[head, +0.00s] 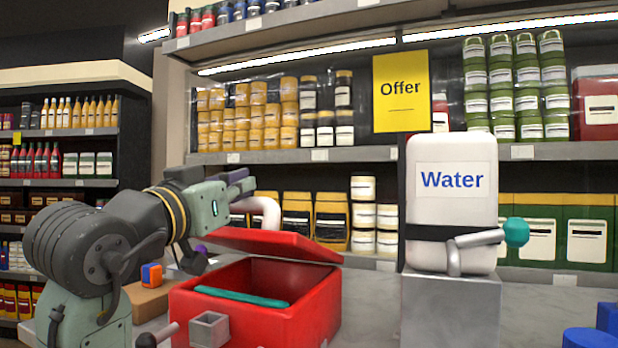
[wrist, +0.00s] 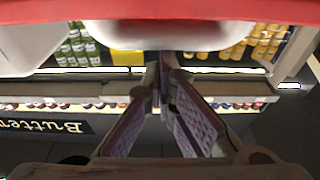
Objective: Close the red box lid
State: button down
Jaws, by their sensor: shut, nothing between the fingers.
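The red box (head: 259,309) stands on the counter in the head view, with a teal bar (head: 240,297) inside. Its red lid (head: 276,243) is raised and leaves the front open; it sits at a shallow tilt above the rear of the box. My gripper (head: 245,182) is above and to the left of the lid, apart from it in the picture. In the wrist view my gripper (wrist: 166,66) has its fingertips together, with nothing seen between them. A red band (wrist: 160,9) crosses the top of that view and looks like part of the lid or box.
A grey square block (head: 209,330) is at the box's front. A white water canister (head: 452,202) stands on a grey stand (head: 451,311) at right. A small orange and blue object (head: 151,275) is at left. A pale curved pipe (head: 264,210) rises behind the lid.

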aim_at(229, 238)
jog(key=s+f+b, duration=0.1)
jog(key=f, duration=0.1)
jog(key=s+f+t+h+b, duration=0.1)
jog(key=f+b, duration=0.1)
jog(key=s+a+f+t+b, duration=0.1)
jog(key=f, duration=0.1)
jog(key=shift+b, duration=0.35)
jog(key=shift+s+a+f+b, duration=0.15)
jog(key=shift+s+f+b, duration=0.15)
jog(key=shift+f+b, duration=0.2)
jog(key=shift+s+a+f+b, duration=0.1)
jog(key=shift+s+f+b, duration=0.15)
jog(key=shift+f+b, duration=0.25)
